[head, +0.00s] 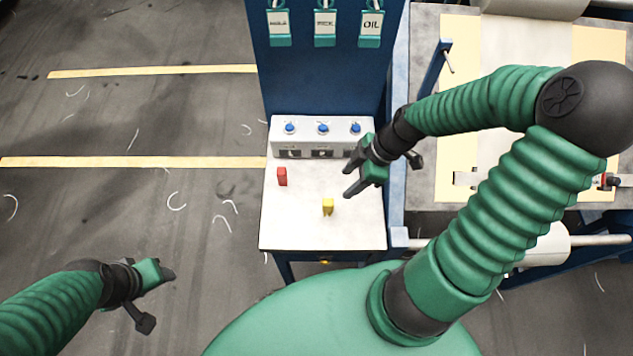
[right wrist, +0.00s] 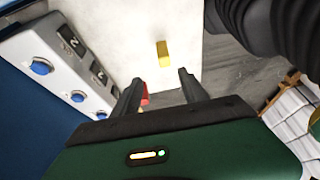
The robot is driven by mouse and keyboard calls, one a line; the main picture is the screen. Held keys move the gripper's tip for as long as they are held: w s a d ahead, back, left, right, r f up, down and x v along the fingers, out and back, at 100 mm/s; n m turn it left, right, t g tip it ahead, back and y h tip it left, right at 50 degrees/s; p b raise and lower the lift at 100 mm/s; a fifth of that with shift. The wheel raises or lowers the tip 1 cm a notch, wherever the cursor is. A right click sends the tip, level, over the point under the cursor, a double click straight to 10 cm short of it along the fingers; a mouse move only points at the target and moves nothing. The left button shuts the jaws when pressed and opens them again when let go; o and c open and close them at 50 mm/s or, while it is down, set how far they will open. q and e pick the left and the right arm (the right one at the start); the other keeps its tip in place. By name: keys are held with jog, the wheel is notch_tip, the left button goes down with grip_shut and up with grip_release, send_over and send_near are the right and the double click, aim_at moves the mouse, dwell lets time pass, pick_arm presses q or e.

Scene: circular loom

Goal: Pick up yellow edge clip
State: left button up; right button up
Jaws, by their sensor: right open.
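The yellow edge clip (head: 327,206) stands on the white top of a small blue table, near its front middle. It also shows in the right wrist view (right wrist: 163,53), beyond the fingertips. A red clip (head: 282,176) stands to its left and farther back; in the right wrist view it is partly hidden behind a finger (right wrist: 145,99). My right gripper (head: 349,182) is open and empty, above the table's right side, to the right of and behind the yellow clip. My left gripper (head: 160,290) is over the floor at the lower left, well away from the table; its jaws are unclear.
A grey box with blue knobs (head: 322,128) stands along the back of the white tabletop (head: 300,225). A blue panel with labelled holders (head: 325,22) rises behind it. The loom frame with its roller (head: 540,245) is at the right. The tabletop's front is otherwise clear.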

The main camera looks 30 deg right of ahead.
aim_at(331, 199)
jog(key=b+x, duration=0.1)
jog(key=x, duration=1.1)
jog(key=shift+b, duration=0.4)
jog(key=a+f, duration=0.2)
jog(key=f, duration=0.1)
jog(key=shift+s+p, duration=0.1)
jog(key=shift+p, duration=0.3)
jog(key=shift+f, duration=0.25)
jog(key=shift+w+d+f, duration=0.1)
jog(key=shift+w+f, duration=0.05)
jog(key=shift+w, duration=0.15)
jog(key=shift+c, duration=1.2)
jog(key=shift+s, duration=0.1)
jog(key=c, duration=0.7)
grip_shut()
pick_arm(q)
jog(key=shift+s+d+f, duration=0.1)
jog(key=shift+s+f, duration=0.1)
jog(key=shift+s, duration=0.3)
jog(key=shift+s+d+f, duration=0.1)
jog(key=shift+s+f, duration=0.1)
jog(key=shift+s, duration=0.25)
